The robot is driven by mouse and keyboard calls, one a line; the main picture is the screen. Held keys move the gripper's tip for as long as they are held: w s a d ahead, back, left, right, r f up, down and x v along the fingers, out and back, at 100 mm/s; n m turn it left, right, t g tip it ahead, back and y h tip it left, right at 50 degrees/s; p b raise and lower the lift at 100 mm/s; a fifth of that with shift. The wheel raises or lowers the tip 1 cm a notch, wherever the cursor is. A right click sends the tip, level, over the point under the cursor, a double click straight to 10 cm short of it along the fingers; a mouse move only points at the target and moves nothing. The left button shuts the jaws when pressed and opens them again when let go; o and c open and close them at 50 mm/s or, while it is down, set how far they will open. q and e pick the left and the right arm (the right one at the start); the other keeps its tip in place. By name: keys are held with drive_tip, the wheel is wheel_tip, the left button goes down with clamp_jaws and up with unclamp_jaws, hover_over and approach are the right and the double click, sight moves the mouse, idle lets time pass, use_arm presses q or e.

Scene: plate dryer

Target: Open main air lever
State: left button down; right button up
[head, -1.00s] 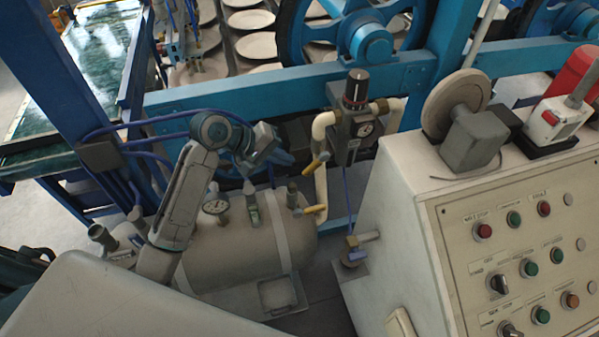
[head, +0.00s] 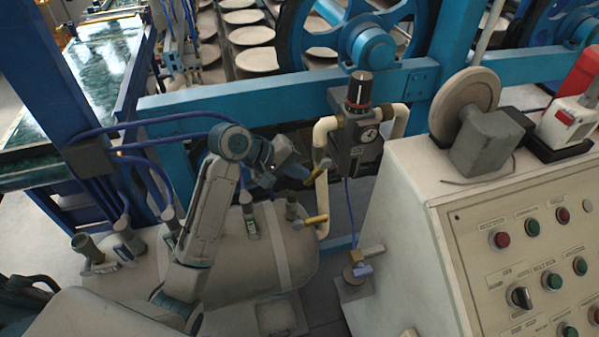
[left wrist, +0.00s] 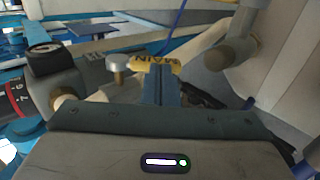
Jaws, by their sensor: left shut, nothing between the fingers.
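The main air lever is a yellow handle with "MAIN" printed on it in the left wrist view (left wrist: 155,64). In the head view the upper yellow lever (head: 320,168) slants down to the left from the pale vertical pipe. My left gripper (head: 303,174) is at the lower left end of that lever. Its blue fingers (left wrist: 163,78) are shut and empty, and their tips overlap the handle in the left wrist view. I cannot tell whether they touch it. My right gripper is not in view.
The control cabinet (head: 425,185) stands to the right.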

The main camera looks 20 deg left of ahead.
sight(307, 185)
use_arm(q)
drive_tip(key=f+p, duration=0.1)
drive_tip(key=f+h+p, duration=0.1)
drive_tip(key=shift+w+d+t+p, duration=0.15)
drive_tip(key=shift+d+t+p, duration=0.15)
drive_tip(key=shift+t+p, duration=0.1)
drive_tip(key=shift+w+d+f+p, duration=0.2)
drive_tip(key=shift+d+f+p, duration=0.1)
drive_tip(key=shift+f+p, duration=0.45)
drive_tip(key=shift+w+d, duration=0.1)
drive_tip(key=shift+f+p, duration=0.15)
drive_tip(key=shift+p, duration=0.15)
